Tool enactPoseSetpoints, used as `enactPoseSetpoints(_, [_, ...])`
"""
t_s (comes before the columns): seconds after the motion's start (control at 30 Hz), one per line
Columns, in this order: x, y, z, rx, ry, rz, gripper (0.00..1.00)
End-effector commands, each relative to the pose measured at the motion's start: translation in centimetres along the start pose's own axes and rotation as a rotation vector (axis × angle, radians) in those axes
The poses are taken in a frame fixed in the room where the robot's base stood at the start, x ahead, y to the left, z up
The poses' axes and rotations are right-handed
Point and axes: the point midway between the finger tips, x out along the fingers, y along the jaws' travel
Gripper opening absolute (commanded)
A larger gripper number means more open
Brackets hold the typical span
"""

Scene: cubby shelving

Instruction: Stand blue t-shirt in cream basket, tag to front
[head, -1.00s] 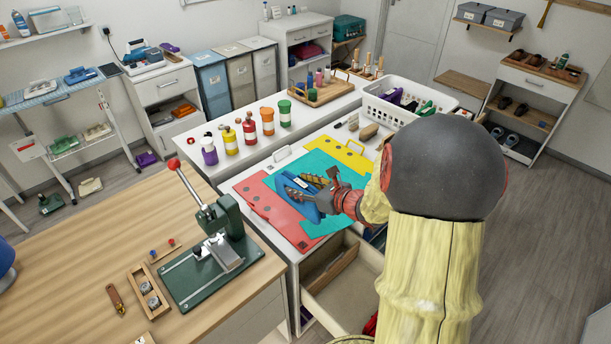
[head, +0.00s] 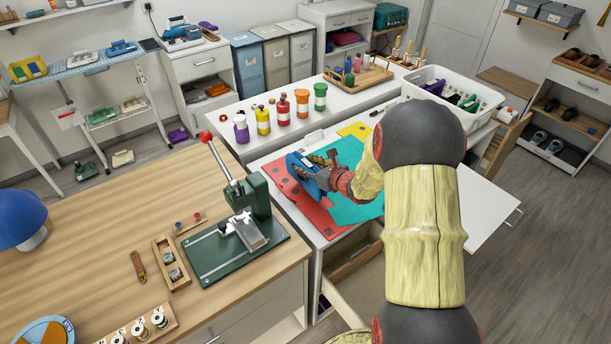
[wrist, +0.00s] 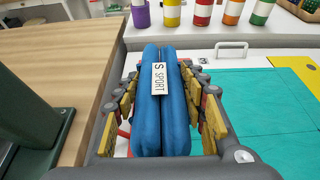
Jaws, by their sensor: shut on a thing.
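The folded blue t-shirt (head: 299,164) is in my gripper (head: 316,172), above the mats on the white counter. In the wrist view the blue t-shirt (wrist: 150,115) is a thick folded roll between the two jaws, its long side running away from me. A white tag (wrist: 159,93) reading "S SPORT" lies on its upper face, toward the camera. An off-white basket (head: 412,91) stands at the back right of the counter, with dark, purple and green folded items inside. It is the only basket I see, and it is apart from my gripper.
Red (head: 292,187) and teal (head: 358,208) mats lie under my gripper. Several coloured jars (head: 263,121) stand on the counter behind. A green lever press (head: 245,235) stands on the wooden table at left. An open drawer (head: 355,262) is below the counter.

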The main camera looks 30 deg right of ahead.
Motion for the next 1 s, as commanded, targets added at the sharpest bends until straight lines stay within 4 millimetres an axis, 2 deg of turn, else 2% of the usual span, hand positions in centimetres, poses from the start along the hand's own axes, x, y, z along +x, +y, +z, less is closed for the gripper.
enactPoseSetpoints(0.17, [1.4,0.1,-0.8,0.001,0.001,0.002,0.13])
enactPoseSetpoints(0.3, [2.2,0.1,-3.0,0.002,0.002,0.001,0.13])
enactPoseSetpoints(0.37, [2.4,0.1,-3.5,0.001,0.001,0.001,0.13])
enactPoseSetpoints(0.77, [2.5,0.0,-3.7,0.000,-0.001,0.000,0.13])
enactPoseSetpoints(0.8, [2.5,0.1,-3.7,0.000,0.000,0.000,0.43])
enactPoseSetpoints(1.0, [2.4,0.1,-3.6,0.000,0.000,0.000,0.55])
